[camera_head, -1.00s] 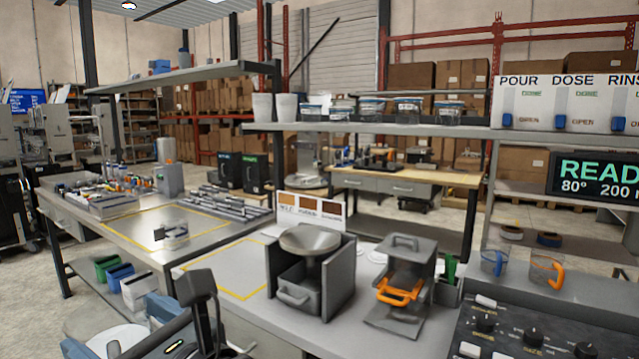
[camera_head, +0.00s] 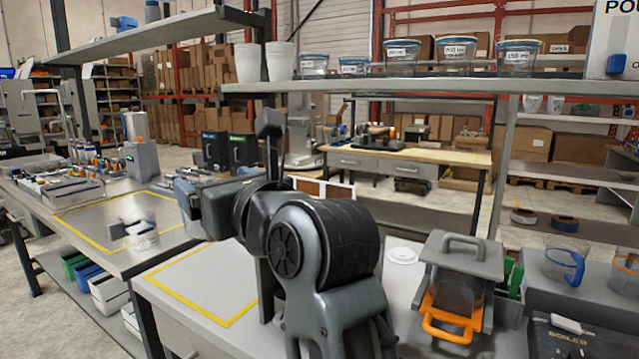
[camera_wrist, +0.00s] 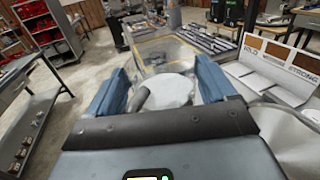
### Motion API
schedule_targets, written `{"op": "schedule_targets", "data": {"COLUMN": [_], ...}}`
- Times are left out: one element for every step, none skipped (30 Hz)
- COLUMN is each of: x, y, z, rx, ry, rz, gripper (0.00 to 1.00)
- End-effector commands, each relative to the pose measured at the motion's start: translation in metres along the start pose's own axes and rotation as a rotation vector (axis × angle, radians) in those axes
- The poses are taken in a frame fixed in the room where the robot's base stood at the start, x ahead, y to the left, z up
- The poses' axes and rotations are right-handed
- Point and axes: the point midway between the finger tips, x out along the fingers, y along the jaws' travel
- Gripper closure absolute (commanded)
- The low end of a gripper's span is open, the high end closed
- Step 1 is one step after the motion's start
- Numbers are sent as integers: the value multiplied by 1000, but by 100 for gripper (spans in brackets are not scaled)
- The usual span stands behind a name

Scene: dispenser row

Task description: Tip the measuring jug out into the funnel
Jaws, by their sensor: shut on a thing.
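In the wrist view, my gripper (camera_wrist: 161,72) has its blue fingers on either side of a clear measuring jug (camera_wrist: 168,52). The jug is held off any surface; its tilt and contents are hard to read. A dark handle-like part shows between the fingers. A pale round surface shows through or below the jug. The funnel's wide metal bowl (camera_wrist: 292,136) is at the right edge of the wrist view, to the right of my gripper. In the head view my arm hides the funnel, and the held jug is not clear there.
A grey dispenser with an orange handle (camera_head: 447,325) stands right of my arm. A blue-handled jug (camera_head: 565,262) is farther right. A shelf (camera_head: 400,83) with lidded tubs runs above. The yellow-outlined bench area (camera_head: 205,280) is clear.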

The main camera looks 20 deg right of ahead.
Motion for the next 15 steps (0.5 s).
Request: {"op": "schedule_targets", "data": {"x": [-4, -7, -12, -17, -21, -28, -34, -39, -46, -51, -56, -62, -65, -69, -72], "y": [-27, -43, -64, -79, -93, -112, -124, -136, -150, -160, -168, -178, -184, -189, -195], "z": [0, 1, 4, 4, 5, 6, 7, 7, 7, 7, 7, 7, 7, 6, 7], "rx": [2, 3, 3, 4, 3, 3, 3, 3, 2, 2, 2, 1, 2, 1, 1], "ry": [-7, -5, -5, -3, -2, 0, 1, 3, 4, 5, 5, 7, 8, 8, 9], "rz": [-71, -116, -174, -216, -257, -311, -348, -384, -427, -456, -481, -514, -533, -550, -567], "gripper": [58, 58, 58, 58, 58, 58, 58, 58, 58, 58, 58, 58, 58, 58, 58]}}
